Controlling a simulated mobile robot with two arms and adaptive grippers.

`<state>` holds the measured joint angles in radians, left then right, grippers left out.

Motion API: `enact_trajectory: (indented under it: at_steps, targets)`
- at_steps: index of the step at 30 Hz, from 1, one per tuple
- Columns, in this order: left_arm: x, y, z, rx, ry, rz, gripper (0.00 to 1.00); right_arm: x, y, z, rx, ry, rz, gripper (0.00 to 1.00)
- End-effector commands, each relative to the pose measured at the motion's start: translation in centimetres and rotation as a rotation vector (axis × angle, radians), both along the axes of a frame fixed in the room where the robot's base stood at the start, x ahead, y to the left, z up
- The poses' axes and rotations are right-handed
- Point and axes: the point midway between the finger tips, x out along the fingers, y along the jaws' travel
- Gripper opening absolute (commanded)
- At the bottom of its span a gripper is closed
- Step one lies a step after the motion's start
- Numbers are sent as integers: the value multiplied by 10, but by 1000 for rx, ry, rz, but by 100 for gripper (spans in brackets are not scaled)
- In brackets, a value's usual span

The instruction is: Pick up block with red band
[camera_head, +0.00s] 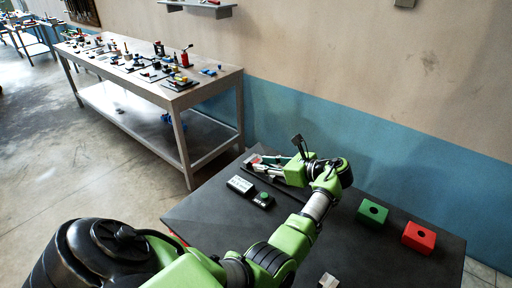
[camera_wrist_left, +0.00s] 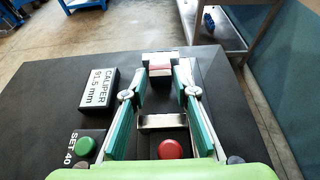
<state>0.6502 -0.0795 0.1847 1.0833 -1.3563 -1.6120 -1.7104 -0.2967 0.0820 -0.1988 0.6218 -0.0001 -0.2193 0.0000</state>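A small grey block with a red band (camera_wrist_left: 160,70) lies on the dark table in the left wrist view, between the tips of my left gripper (camera_wrist_left: 161,76). The fingers, with teal pads, stand apart on either side of it, and a narrow gap seems to show. In the head view the left gripper (camera_head: 270,163) is low over the table's far left corner, where a red and white bit of the block (camera_head: 254,160) shows beside the fingertips. My right gripper is not in view.
A label box reading CALIPER 91.5 mm (camera_wrist_left: 92,88) and a SET 40 box with a green button (camera_wrist_left: 86,146) lie left of the gripper. A red button (camera_wrist_left: 170,149) shows between the fingers. A green box (camera_head: 372,212) and a red box (camera_head: 418,238) stand at the right.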

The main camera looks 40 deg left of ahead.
Motion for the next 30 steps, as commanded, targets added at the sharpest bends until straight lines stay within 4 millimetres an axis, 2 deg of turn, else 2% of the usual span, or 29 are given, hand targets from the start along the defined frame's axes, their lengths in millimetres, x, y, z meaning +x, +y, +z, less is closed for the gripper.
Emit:
enact_trajectory:
  at_steps: [3, 9, 10, 12, 13, 23, 30]
  targets:
    - [-1, 8, -3, 0, 2, 0, 26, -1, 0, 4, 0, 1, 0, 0]
    - [-1, 9, -5, 0, 1, 0, 26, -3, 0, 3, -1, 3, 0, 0]
    - [-1, 8, -5, 0, 1, 0, 24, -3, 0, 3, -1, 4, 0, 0]
    - [-1, 8, -5, 0, 1, 0, 6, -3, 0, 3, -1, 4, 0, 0]
    - [-1, 8, -5, 0, 1, 0, 0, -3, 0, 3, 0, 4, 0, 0]
    - [-1, 9, -3, 2, -1, -1, 0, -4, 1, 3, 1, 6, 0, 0]
    - [-1, 9, 15, 3, -5, 1, 0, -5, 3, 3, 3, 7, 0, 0]
